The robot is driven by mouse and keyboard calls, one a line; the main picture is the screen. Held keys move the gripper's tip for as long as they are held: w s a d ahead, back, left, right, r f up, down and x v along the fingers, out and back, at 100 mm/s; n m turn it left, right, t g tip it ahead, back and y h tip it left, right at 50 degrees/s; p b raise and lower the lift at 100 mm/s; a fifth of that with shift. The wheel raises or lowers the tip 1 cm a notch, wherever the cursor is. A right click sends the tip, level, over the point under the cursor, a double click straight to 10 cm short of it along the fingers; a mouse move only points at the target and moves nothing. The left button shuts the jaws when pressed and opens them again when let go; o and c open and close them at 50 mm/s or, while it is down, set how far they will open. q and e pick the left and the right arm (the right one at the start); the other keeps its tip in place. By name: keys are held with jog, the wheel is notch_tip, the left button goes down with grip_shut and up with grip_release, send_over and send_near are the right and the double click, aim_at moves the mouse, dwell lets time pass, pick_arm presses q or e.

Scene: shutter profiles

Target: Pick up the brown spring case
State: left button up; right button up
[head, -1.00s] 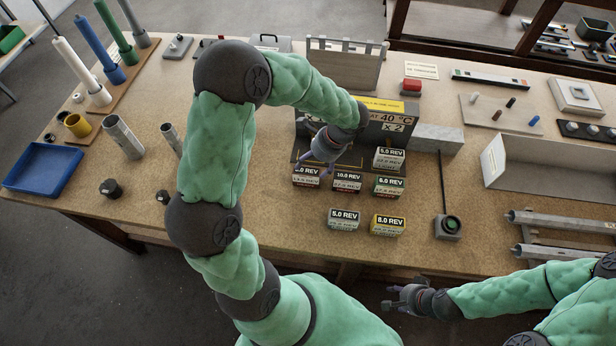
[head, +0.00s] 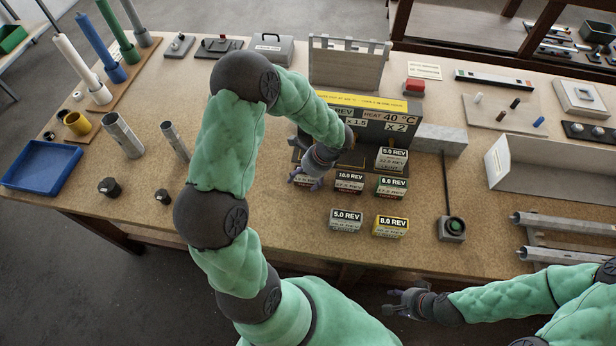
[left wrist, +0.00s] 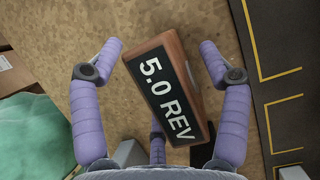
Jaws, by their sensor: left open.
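The brown spring case (left wrist: 168,88) shows in the left wrist view with a black "5.0 REV" label, tilted between my left gripper's (left wrist: 160,50) purple fingers.
Cases labelled 10.0 REV (head: 349,183) and 8.0 REV (head: 391,187) stand to the right. A grey 5.0 REV case (head: 346,220) and a yellow 8.0 REV case (head: 390,226) stand nearer. A dark stand with signs (head: 385,125) is behind.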

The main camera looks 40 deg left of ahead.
pick_arm(q)
jog(key=shift+f, duration=0.25)
dwell(0.4)
grip_shut()
